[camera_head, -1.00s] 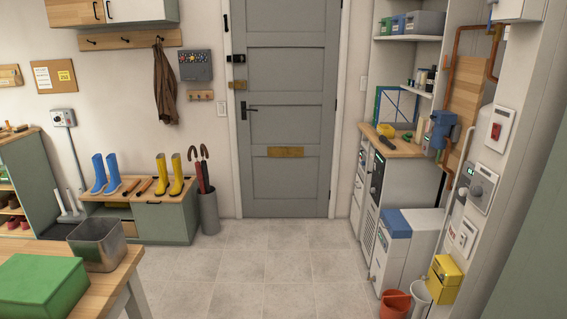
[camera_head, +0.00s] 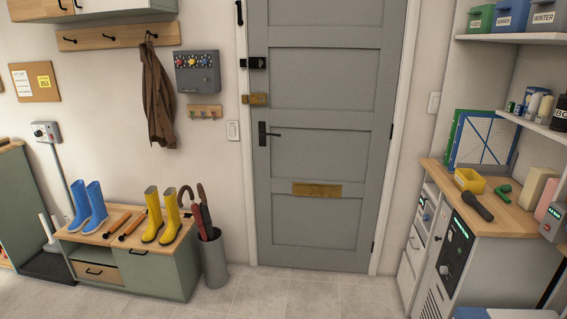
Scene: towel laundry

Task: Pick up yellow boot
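A pair of yellow boots stands upright on the right part of the low bench (camera_head: 150,262) by the wall. The left yellow boot (camera_head: 153,216) and the right yellow boot (camera_head: 171,216) are side by side, toes toward me. Neither of my grippers shows in the head view, and nothing touches the boots.
Blue boots (camera_head: 89,208) and orange-handled tools (camera_head: 131,224) share the bench top. An umbrella stand (camera_head: 213,262) with umbrellas is close to the bench's right end. A grey door (camera_head: 318,130) and a right-hand counter (camera_head: 490,212) stand beyond. The tiled floor (camera_head: 300,296) between is clear.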

